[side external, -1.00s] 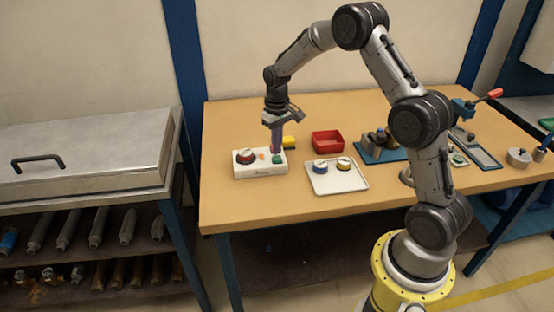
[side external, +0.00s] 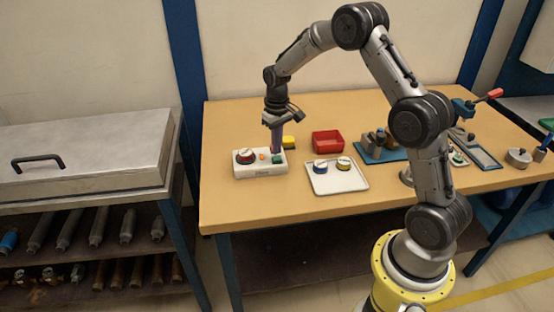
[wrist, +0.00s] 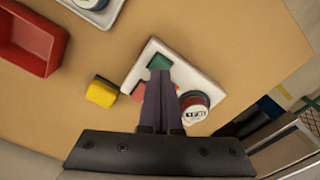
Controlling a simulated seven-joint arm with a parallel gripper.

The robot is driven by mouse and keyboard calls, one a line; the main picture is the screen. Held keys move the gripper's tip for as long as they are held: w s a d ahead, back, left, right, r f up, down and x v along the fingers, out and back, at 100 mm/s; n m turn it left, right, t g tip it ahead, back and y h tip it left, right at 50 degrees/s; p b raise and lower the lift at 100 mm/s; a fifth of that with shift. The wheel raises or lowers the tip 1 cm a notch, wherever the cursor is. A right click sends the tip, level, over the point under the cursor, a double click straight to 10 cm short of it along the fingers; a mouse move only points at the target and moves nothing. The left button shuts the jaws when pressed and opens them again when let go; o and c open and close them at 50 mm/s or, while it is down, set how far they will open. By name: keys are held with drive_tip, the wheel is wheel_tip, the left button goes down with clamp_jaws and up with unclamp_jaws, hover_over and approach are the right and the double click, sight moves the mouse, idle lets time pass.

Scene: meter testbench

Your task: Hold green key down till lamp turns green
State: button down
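The white meter box (side external: 262,171) stands at the left of the table, with a round red-rimmed dial (side external: 246,156), a small orange part (side external: 262,156) and the green key (side external: 278,160) on top. I cannot tell whether the orange part is the lamp; no part is clearly a lit green lamp. In the wrist view the green key (wrist: 159,62) shows just beyond my fingertips. My gripper (side external: 277,151) points down at the key, fingers together with nothing between them. The tips (wrist: 158,78) are at or just above the key; contact is not clear.
A yellow block (side external: 289,142) stands close behind the box. A red bin (side external: 328,142) and a white tray (side external: 350,184) with two round meters lie to the right. A blue tray (side external: 372,155) with parts is farther right. The table's front is clear.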

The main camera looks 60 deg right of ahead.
drive_tip(key=shift+f, duration=0.15)
drive_tip(key=shift+f, duration=0.35)
drive_tip(key=shift+f, duration=0.55)
idle(1.3)
drive_tip(key=shift+r, duration=3.05)
